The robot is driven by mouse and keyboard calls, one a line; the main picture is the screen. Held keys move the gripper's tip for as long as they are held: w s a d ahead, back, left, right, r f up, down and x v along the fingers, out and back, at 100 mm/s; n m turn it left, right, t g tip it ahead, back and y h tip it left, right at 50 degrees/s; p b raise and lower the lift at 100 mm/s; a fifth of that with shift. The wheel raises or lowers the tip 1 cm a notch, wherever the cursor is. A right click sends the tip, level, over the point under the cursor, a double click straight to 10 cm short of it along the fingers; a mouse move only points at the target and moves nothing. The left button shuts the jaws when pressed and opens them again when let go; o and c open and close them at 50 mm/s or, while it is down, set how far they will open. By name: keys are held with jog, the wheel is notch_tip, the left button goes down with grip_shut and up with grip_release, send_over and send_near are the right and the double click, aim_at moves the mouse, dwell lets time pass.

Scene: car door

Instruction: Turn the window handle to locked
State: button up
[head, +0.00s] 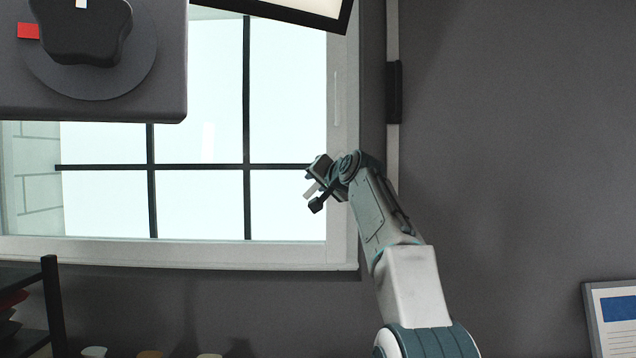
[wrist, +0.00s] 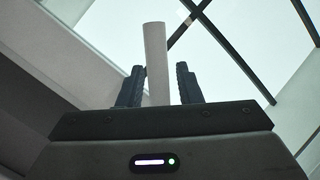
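The window (head: 197,190) has a pale frame and dark crossbars in the head view. Its handle (head: 311,190) is a short pale bar near the right side of the frame, tilted, with its base hidden behind my gripper. My gripper (head: 316,187) is at the handle, with its dark fingers apart on either side of it. In the wrist view the handle (wrist: 155,60) stands up between the two fingers of my gripper (wrist: 160,85). It looks close to the left finger, with a narrow gap to the right one. I cannot tell whether it touches the left finger.
A grey box with a dark knob (head: 85,30) and a red mark fills the upper left. A pale vertical conduit with a black clip (head: 394,92) runs down the wall right of the window. A dark shelf (head: 50,300) stands lower left. A framed sheet (head: 612,318) is lower right.

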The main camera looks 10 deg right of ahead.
dwell(0.3)
jog(key=b+v, duration=0.6)
jog(key=v, duration=0.7)
jog(key=shift+s+d+b, duration=0.2)
jog(key=shift+s+b, duration=0.15)
jog(key=shift+r, duration=0.1)
